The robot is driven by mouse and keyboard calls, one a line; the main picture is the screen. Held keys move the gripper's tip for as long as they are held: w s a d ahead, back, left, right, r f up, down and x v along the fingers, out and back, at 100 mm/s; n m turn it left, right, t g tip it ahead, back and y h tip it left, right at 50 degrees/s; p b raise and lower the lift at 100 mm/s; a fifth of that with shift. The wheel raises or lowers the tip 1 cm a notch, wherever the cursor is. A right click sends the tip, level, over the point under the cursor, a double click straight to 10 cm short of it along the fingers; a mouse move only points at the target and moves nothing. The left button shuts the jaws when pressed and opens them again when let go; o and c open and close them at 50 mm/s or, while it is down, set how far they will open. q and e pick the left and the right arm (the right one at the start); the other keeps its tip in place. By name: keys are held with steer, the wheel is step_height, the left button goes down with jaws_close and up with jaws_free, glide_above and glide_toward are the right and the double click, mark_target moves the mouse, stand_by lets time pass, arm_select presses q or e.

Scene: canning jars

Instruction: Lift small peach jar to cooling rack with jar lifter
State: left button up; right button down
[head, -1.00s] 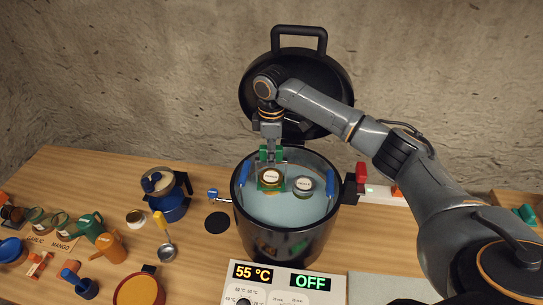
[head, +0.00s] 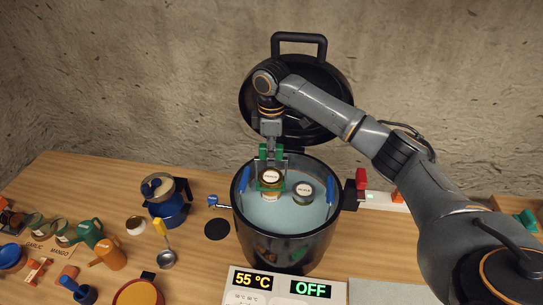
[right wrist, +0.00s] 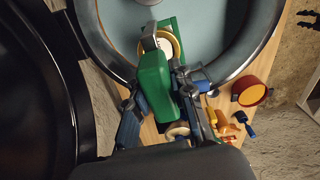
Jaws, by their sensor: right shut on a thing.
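My right gripper (head: 271,142) is shut on the green jar lifter (head: 264,153), over the open black pot (head: 239,222). The lifter's lower end is around a jar with a pale labelled lid and amber contents, which I take for the small peach jar (head: 271,177). The jar is upright, with its upper part above the water. A second jar (head: 303,189) with a pale lid stands in the water to its right. I cannot make out the cooling rack. My left gripper is not in view.
The pot's raised black lid (head: 335,95) stands behind my right gripper. Blue pads (head: 329,190) line the pot's inner sides. A control panel (head: 283,286) reads 55 °C and OFF. A blue pot (head: 165,200), ladle (head: 166,258) and several small items crowd the left.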

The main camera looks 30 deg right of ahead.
step_height(320, 180, up, 15)
stand_by(1.9)
steer(key=shift+f, duration=0.1)
steer(key=s, duration=1.1)
stand_by(0.7)
steer(key=shift+s, duration=0.1)
steer(key=s, duration=1.1)
stand_by(0.6)
steer(key=shift+s, duration=0.1)
